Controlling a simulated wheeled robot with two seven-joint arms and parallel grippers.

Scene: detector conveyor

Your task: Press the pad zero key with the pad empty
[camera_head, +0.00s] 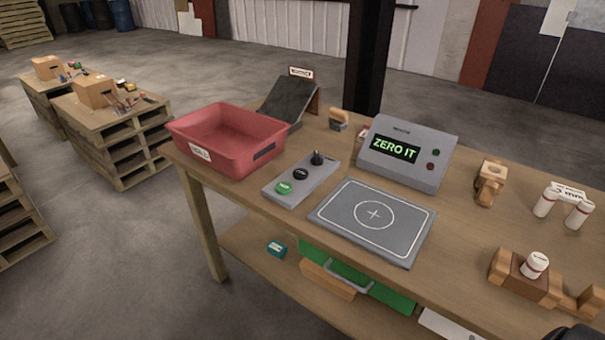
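The pad (345,222) is a flat grey plate with a white outline, a circle and a cross, on the workbench. Nothing lies on it. Left of it is a grey key panel (275,198) with a green key (284,188), a black key (300,174) and a black knob (317,158). The key labels are too small to read. Behind the pad a grey display box (395,168) shows "ZERO IT" in green. My grippers do not show; only a dark rounded shape, perhaps part of my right arm, enters at the bottom right edge.
A red bin (265,133) stands left of the panel, with a dark sloped chute (279,99) behind it. Wooden holders and white cylinders (577,215) stand on the right of the workbench (455,257). Green and wooden items lie on the shelf below.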

